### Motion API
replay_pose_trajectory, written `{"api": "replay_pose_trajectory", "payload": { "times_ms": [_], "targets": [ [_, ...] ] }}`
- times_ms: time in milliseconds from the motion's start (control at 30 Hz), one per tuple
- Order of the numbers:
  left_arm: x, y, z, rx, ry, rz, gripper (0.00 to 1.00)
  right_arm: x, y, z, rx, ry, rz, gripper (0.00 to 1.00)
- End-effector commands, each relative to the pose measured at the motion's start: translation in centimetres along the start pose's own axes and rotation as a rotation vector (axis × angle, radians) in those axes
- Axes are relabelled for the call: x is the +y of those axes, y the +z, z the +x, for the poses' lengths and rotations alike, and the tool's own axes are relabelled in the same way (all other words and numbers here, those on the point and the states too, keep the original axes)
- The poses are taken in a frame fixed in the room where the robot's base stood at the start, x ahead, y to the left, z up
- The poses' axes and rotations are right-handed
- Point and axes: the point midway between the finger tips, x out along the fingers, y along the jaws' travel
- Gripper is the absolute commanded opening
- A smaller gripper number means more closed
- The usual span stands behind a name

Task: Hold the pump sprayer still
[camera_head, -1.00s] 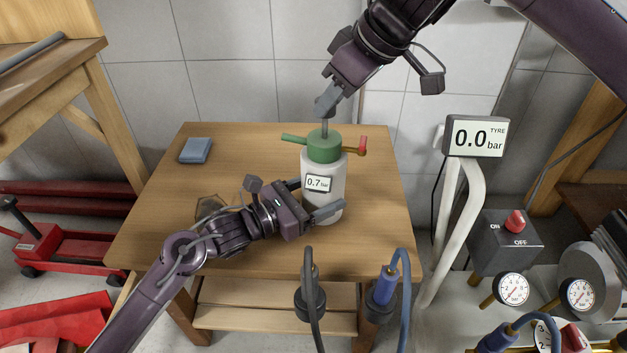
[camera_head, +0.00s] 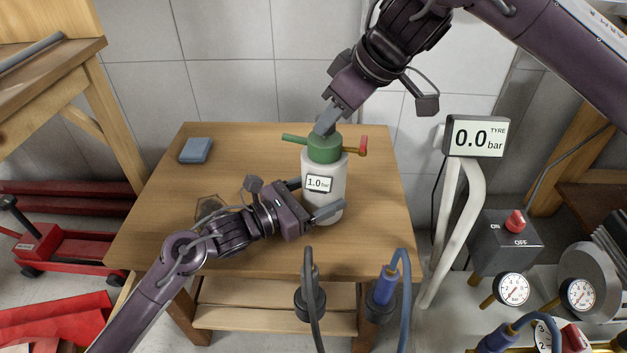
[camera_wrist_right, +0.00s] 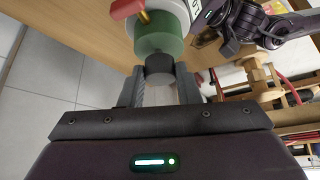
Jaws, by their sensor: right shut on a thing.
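The pump sprayer (camera_head: 324,165) stands upright on the wooden table, with a white body, a green top and a display reading 1.0 bar. My left gripper (camera_head: 314,200) has its fingers on either side of the lower body, shut on it; the far finger is partly hidden. My right gripper (camera_head: 324,124) is above the sprayer, low against the green top. In the right wrist view, the fingers of this gripper (camera_wrist_right: 160,88) are shut on the dark pump handle (camera_wrist_right: 159,68), just off the green top (camera_wrist_right: 158,38).
A display (camera_head: 475,136) on a white stand reads 0.0 bar, marked TYRE. A switch box (camera_head: 506,242) and gauges are at right. Two hoses (camera_head: 309,290) hang before the table's front edge.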

Motion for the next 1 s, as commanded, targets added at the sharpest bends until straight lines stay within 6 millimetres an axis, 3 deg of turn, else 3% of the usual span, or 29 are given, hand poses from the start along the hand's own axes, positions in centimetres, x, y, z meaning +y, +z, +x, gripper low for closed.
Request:
{"api": "replay_pose_trajectory", "payload": {
  "times_ms": [1000],
  "targets": [
    [0.0, -0.1, 0.0, 0.003, 0.001, -0.002, 0.35, 0.1, -3.2, -5.0, 0.011, 0.003, 0.000, 0.04]
  ]
}}
